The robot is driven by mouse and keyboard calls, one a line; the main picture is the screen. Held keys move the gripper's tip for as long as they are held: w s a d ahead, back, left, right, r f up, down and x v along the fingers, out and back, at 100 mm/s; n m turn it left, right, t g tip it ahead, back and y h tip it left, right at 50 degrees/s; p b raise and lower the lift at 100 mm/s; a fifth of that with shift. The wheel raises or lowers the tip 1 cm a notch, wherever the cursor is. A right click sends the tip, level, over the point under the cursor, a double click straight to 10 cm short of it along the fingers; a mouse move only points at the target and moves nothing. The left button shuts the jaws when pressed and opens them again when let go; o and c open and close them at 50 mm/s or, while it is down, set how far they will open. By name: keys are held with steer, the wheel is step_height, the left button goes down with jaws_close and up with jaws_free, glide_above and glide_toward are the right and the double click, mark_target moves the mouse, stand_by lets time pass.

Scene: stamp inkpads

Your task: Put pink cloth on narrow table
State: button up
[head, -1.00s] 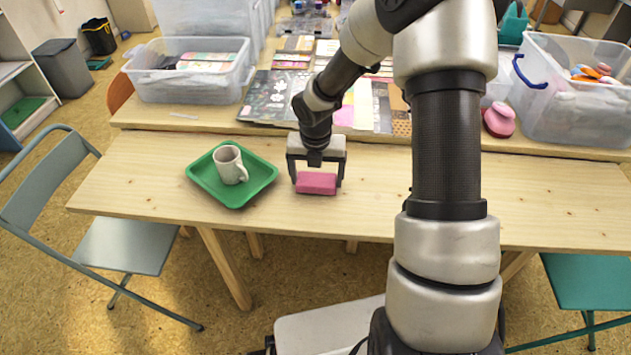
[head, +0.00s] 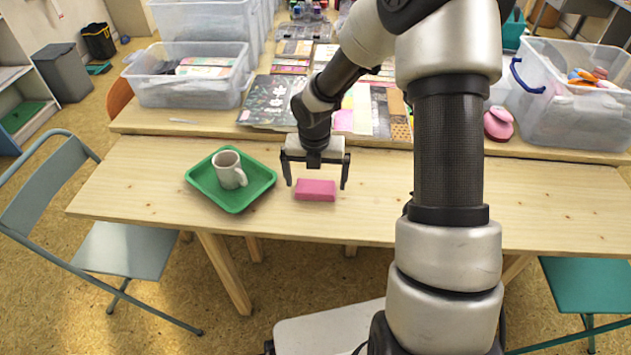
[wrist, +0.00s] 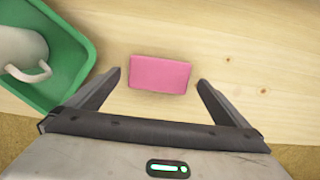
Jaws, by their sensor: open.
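The pink cloth (head: 315,190) is a small folded rectangular block lying flat on the narrow wooden table (head: 450,190), right of the green tray. In the wrist view the pink cloth (wrist: 160,74) lies just beyond and between the spread fingers, apart from both. My gripper (head: 316,185) is open and empty, its fingers wide on either side of the cloth and a little above it. In the wrist view both fingers of my gripper (wrist: 160,85) show clear gaps to the cloth.
A green tray (head: 262,180) with a white mug (head: 229,170) stands left of the cloth. Behind are a higher-set table with papers, clear plastic bins (head: 190,90) and a pink round item (head: 498,123). The tabletop right of the cloth is bare. Chairs stand at both sides.

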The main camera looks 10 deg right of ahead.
mark_target(315, 192)
step_height(315, 192, up, 10)
steer(key=s+p, duration=0.1)
steer(key=p, duration=0.1)
steer(key=shift+s+a+p, duration=0.2)
steer(key=shift+a+p, duration=0.05)
steer(key=shift+p, duration=0.05)
